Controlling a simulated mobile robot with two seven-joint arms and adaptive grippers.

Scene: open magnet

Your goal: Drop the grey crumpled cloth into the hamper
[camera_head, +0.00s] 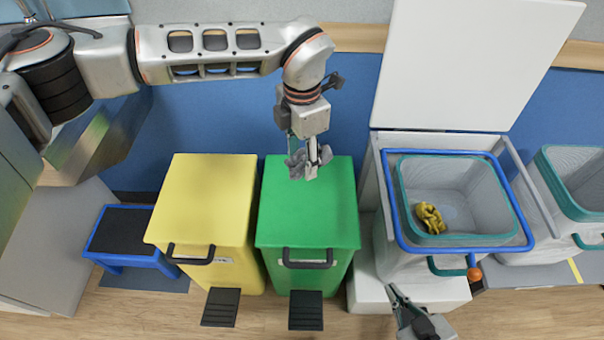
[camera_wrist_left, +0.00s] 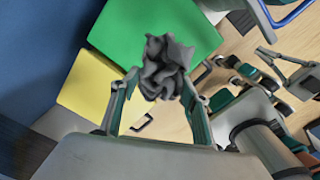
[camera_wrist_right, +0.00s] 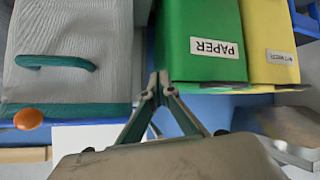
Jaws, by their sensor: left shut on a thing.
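The grey crumpled cloth (camera_wrist_left: 165,68) is held between the fingertips of my left gripper (camera_head: 308,166), which is shut on it above the green bin's lid. The cloth also shows in the head view (camera_head: 296,163). The open hamper (camera_head: 398,205) stands to the right of the green bin, a grey fabric basket with a teal rim inside a blue frame. A yellow crumpled cloth (camera_head: 430,217) lies inside it. My right gripper (camera_head: 393,290) is low in front of the hamper; its fingertips meet in the right wrist view (camera_wrist_right: 158,80), with nothing between them.
A white lid (camera_head: 470,60) stands raised behind the hamper. The closed green bin (camera_head: 330,205) and yellow bin (camera_head: 205,200) stand to its left, with black pedals on the floor. A blue step stool (camera_head: 115,262) is at left. Another grey basket (camera_head: 575,190) stands at right.

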